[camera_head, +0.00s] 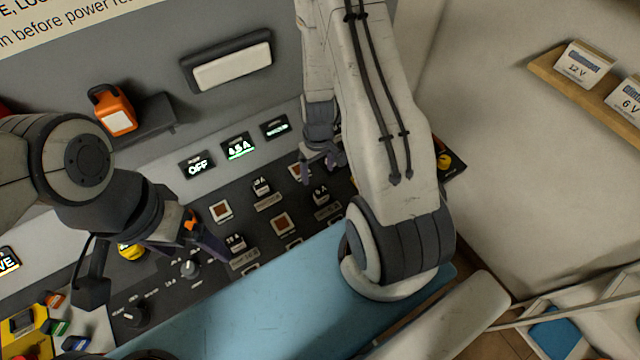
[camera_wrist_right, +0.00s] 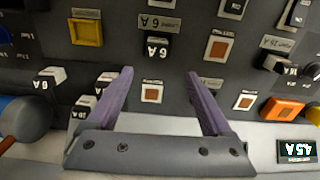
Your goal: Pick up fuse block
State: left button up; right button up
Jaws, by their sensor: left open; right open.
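Small fuse blocks with white, ampere-marked tops sit on the dark sloped panel. In the head view one fuse block (camera_head: 261,186) is at the centre, one marked 6 A (camera_head: 320,195) is right of it, and another (camera_head: 236,242) is lower left. My right gripper (camera_head: 322,165) is open and empty above the panel. In the right wrist view its fingers (camera_wrist_right: 160,92) stand apart, with a bare copper-coloured socket (camera_wrist_right: 152,92) between them and a 6 A fuse block (camera_wrist_right: 157,47) just beyond. My left gripper (camera_head: 207,238) is open, close to the lower-left block and partly hidden.
Other bare sockets (camera_head: 282,223) lie among the blocks. Lit displays (camera_head: 238,147) line the panel's upper edge. Knobs (camera_head: 190,267) are at lower left. A blue surface (camera_head: 230,300) runs along the front. An orange item (camera_head: 112,108) sits on a ledge; a shelf (camera_head: 555,72) is at right.

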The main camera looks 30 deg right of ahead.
aim_at(321, 190)
jog(key=shift+s+d+f, duration=0.25)
jog(key=shift+d+f, duration=0.1)
jog(key=shift+d, duration=0.3)
jog(key=shift+d+f, duration=0.15)
jog(key=shift+f, duration=0.15)
notch_tip(321, 190, down, 5)
jog(key=b, duration=0.5)
jog(key=shift+f, duration=0.15)
jog(key=f+b, duration=0.2)
jog(key=b, duration=0.1)
jog(key=a+f+b, duration=0.1)
jog(key=f+b, duration=0.1)
jog(key=f, duration=0.1)
jog(key=shift+b, duration=0.4)
grip_shut()
